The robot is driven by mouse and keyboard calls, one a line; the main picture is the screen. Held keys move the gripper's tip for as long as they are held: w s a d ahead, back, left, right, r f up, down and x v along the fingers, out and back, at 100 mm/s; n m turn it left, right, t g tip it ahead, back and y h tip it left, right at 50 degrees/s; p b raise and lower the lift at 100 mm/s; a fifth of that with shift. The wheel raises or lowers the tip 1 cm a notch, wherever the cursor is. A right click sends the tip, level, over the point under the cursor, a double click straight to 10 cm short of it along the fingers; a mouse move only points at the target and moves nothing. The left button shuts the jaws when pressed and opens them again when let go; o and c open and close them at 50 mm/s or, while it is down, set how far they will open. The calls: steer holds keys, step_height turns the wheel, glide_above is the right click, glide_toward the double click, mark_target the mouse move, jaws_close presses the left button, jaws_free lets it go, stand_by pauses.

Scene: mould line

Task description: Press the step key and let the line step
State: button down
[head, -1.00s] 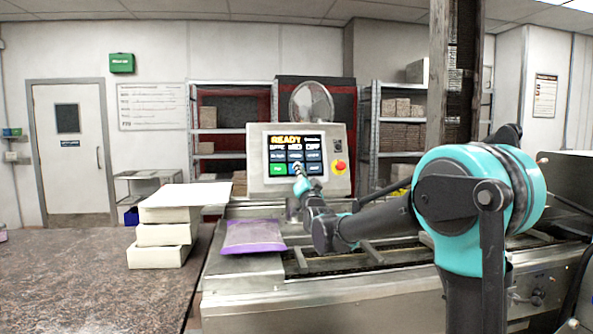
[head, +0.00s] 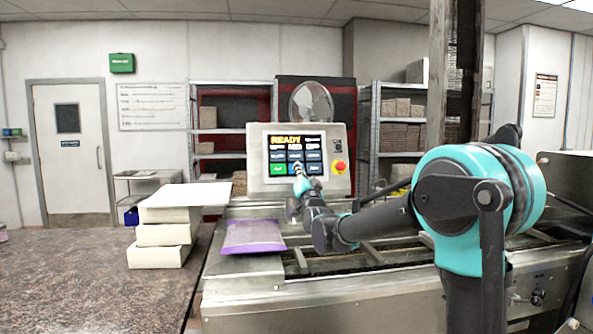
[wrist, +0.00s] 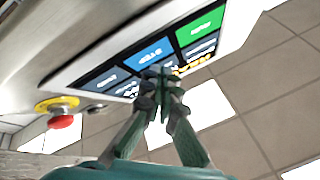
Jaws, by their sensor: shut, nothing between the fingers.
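The control panel (head: 257,181) stands behind the line. Its screen (head: 273,160) shows READY in orange at the top, with rows of keys below. The screen (wrist: 120,68) also shows in the wrist view, turned and at a steep angle, with a green key (wrist: 201,26) and a blue key (wrist: 148,51). The key labels are too small or slanted to read surely. My gripper (head: 298,168) is shut and empty in front of the lower middle of the screen. In the wrist view, its fingertips (wrist: 160,74) overlap the screen near the blue key; I cannot tell whether they touch.
A red stop button on a yellow base (head: 339,167) sits right of the screen. The line's conveyor (head: 370,252) runs below my arm. A purple-edged bag (head: 252,235) lies at its left end. Stacked pale boxes (head: 160,235) stand on the left counter (head: 80,285).

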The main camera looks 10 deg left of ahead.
steer(key=shift+w, duration=0.1)
steer(key=shift+w+a+f, duration=0.1)
steer(key=shift+w, duration=0.15)
steer(key=shift+w+a+f, duration=0.1)
steer(key=shift+w, duration=0.2)
stand_by(0.7)
steer(key=shift+s, duration=0.1)
steer(key=shift+s+d+r, duration=0.2)
steer(key=shift+s+r, duration=0.05)
steer(key=shift+s, duration=0.3)
steer(key=shift+s+d+r, duration=0.2)
steer(key=shift+s+r, duration=0.05)
steer(key=shift+s, duration=0.5)
steer(key=shift+s+d+r, duration=0.25)
steer(key=shift+s+r, duration=0.05)
steer(key=shift+s, duration=0.5)
steer(key=shift+s+d+r, duration=0.2)
steer(key=shift+s+r, duration=0.05)
steer(key=shift+s, duration=0.5)
